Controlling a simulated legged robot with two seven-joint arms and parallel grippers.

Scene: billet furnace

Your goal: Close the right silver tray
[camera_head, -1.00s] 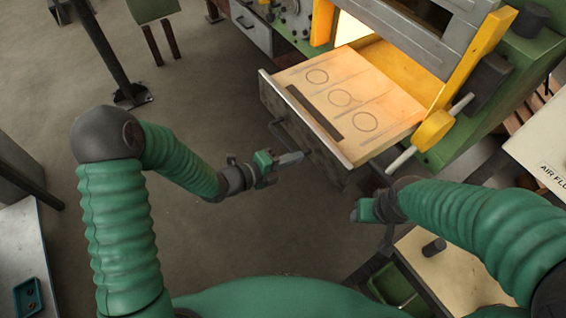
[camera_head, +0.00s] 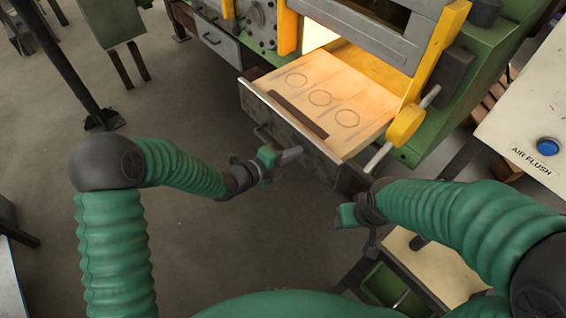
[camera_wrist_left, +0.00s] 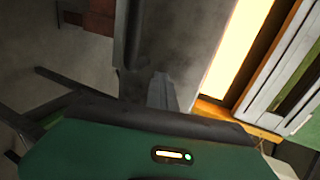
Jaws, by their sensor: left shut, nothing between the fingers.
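The right silver tray (camera_head: 290,125) is a drawer pulled out of the glowing furnace. It has a grey front panel with a bar handle (camera_head: 268,141) and a pale top marked with several circles.
A second grey drawer (camera_head: 219,39) sits in the machine to the left. A yellow roller (camera_head: 405,124) is beside the tray's right side. A panel with a blue button (camera_head: 547,147) is at right. A table (camera_head: 455,275) stands below my right arm. The floor at left is mostly clear.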

